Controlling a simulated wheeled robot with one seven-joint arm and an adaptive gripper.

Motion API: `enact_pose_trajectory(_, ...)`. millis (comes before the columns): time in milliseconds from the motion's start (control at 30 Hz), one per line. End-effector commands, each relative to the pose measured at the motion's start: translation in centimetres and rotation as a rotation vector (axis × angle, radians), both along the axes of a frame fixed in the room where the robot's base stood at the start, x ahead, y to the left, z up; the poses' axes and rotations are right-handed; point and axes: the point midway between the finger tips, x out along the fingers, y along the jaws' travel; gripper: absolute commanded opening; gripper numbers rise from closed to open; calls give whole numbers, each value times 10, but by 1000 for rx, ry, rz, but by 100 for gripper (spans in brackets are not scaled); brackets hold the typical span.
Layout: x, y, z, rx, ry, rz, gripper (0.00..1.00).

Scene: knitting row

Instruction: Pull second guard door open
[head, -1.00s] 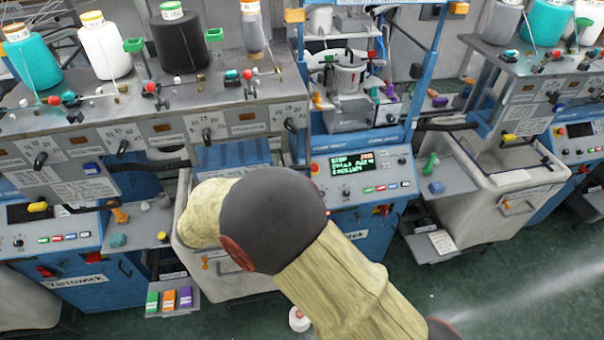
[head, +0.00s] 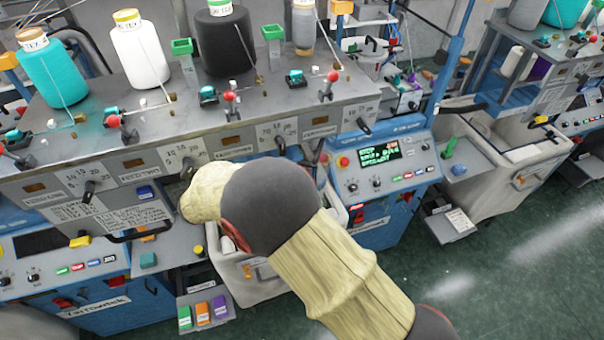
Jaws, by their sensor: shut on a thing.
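I cannot make out for sure which part is the second guard door. On the left machine, a grey front panel (head: 100,212) with printed labels sits below the dial row. A yellow handle (head: 80,241) is at its lower edge and a black bar (head: 140,235) is to the right of that. My arm reaches from the lower right across the middle of the head view, with its far end beside this panel. My gripper is hidden behind the arm, so its jaws and what they touch do not show.
Yarn cones, teal (head: 55,80), white (head: 140,50) and black (head: 225,40), stand on the machine top. A control panel with a lit screen (head: 380,153) is right of my arm. A pale bin (head: 250,268) and small coloured boxes (head: 203,312) sit below. Green floor (head: 500,270) is open at the right.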

Motion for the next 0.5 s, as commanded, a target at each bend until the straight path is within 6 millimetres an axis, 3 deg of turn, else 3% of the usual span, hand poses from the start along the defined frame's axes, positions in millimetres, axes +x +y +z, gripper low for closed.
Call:
enact_pose_trajectory(400,-2,0,-4,-1,8,-5,0)
enact_pose_trajectory(433,-2,0,-4,-1,8,-5,10)
enact_pose_trajectory(500,-2,0,-3,-1,7,-4,14)
